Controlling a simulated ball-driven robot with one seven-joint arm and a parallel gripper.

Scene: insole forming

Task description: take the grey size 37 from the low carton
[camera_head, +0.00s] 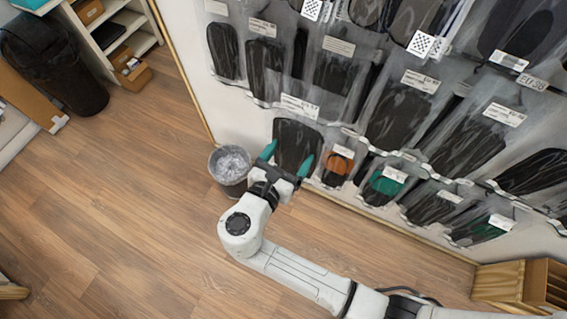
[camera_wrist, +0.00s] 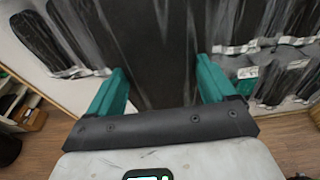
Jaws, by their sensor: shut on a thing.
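My gripper (camera_head: 287,158) is at the lower left of the wall of insole packs, with its teal fingers on either side of a dark grey insole pack (camera_head: 295,138). The fingers are shut on this pack. In the wrist view the dark pack (camera_wrist: 155,40) stands upright between the fingers (camera_wrist: 160,78) and fills the middle. No size label can be read on it. A low brown carton (camera_head: 520,284) stands on the floor at the lower right, far from my gripper; its contents cannot be made out.
Packs with black, orange (camera_head: 338,165) and green (camera_head: 385,185) insoles hang in rows on the wall. A small lined bin (camera_head: 230,170) stands just left of my gripper. A black bin (camera_head: 55,65) and white shelves (camera_head: 115,25) are at upper left. The wooden floor between is clear.

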